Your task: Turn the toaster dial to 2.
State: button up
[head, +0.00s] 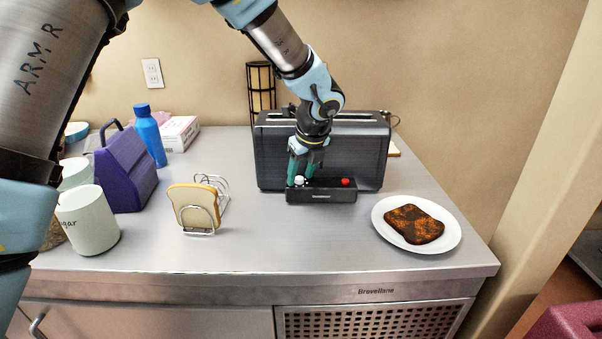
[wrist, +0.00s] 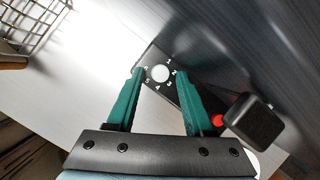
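The dark grey toaster (head: 370,150) stands at the back of the counter. Its black control panel (head: 330,197) juts out low at the front. The white round dial (head: 300,182) is on the left of that panel. In the wrist view, the dial (wrist: 160,74) has numbers printed around it; I cannot read which one it points to. My gripper (head: 300,178) is at the dial, pointing down. In the wrist view, its green fingers (wrist: 158,72) are open, one on each side of the dial, with visible gaps between. Contact is not visible.
A red button (head: 346,182) is right of the dial, and a black lever block (wrist: 258,122) is near it. A plate (head: 382,229) with dark toast stands right. A toast rack (head: 217,205) with bread stands left. The counter in front of the toaster is clear.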

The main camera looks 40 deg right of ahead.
jog(key=shift+o, duration=0.2)
jog(key=shift+r, duration=0.15)
jog(key=shift+s+r, duration=0.15)
jog(key=shift+r, duration=0.2)
jog(key=b+v, duration=0.2)
jog(key=v, duration=0.8)
jog(key=shift+a+f, duration=0.1)
jog(key=shift+f, duration=0.05)
jog(key=w+a+n+g+h+b, duration=0.2)
jog(key=n+b, duration=0.5)
jog(key=n, duration=0.5)
jog(key=w+a+n+g+h+b, duration=0.1)
jog(key=w+a+n+g+b, duration=0.1)
jog(key=n+b, duration=0.7)
jog(key=d+f, duration=0.1)
jog(key=f, duration=0.2)
jog(key=d+f+n+p, duration=0.1)
jog(key=d+f, duration=0.1)
jog(key=f, duration=0.1)
jog(key=w+d+f+n+p, duration=0.1)
jog(key=f, duration=0.2)
jog(key=shift+d+f, duration=0.2)
jog(key=shift+f, duration=0.2)
